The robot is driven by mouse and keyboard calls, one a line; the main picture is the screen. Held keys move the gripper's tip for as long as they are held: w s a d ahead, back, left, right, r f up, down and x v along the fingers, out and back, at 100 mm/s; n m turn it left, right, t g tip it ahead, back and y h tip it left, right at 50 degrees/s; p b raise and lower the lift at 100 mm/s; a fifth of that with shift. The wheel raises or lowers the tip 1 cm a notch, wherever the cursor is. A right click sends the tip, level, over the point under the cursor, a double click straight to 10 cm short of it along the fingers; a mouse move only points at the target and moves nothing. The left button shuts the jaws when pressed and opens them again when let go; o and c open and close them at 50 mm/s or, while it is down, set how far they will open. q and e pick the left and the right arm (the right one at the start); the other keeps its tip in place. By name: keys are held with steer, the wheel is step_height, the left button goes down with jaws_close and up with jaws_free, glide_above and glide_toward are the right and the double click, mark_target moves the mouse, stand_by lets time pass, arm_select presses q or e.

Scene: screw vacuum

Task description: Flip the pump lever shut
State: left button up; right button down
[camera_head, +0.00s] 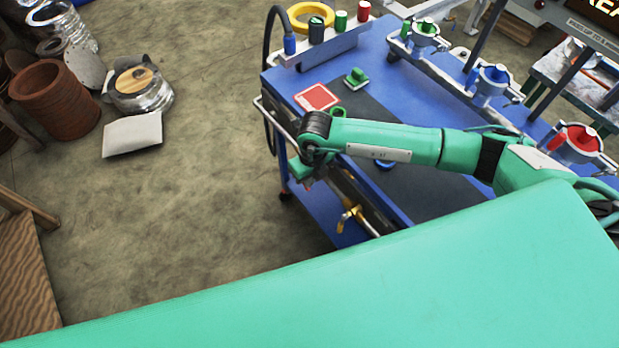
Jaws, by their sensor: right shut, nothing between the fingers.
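A small yellow lever (348,216) shows low on the near side of the blue cart (318,92); I cannot tell from this view whether it is the pump lever or how far it is turned. My right arm reaches in from the right across the cart. My right gripper (306,182) hangs at the cart's left edge, above and left of the yellow lever and apart from it in the picture. It is shut and empty; its fingertips are small and hard to make out. My left gripper is not in view.
A red square (317,97) and a green button-like block (356,77) are on the cart top. Clamped units with green, blue (493,79) and red (578,142) parts line its far side.

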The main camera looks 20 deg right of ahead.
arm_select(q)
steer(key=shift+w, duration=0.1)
arm_select(e)
steer(key=shift+w, duration=0.1)
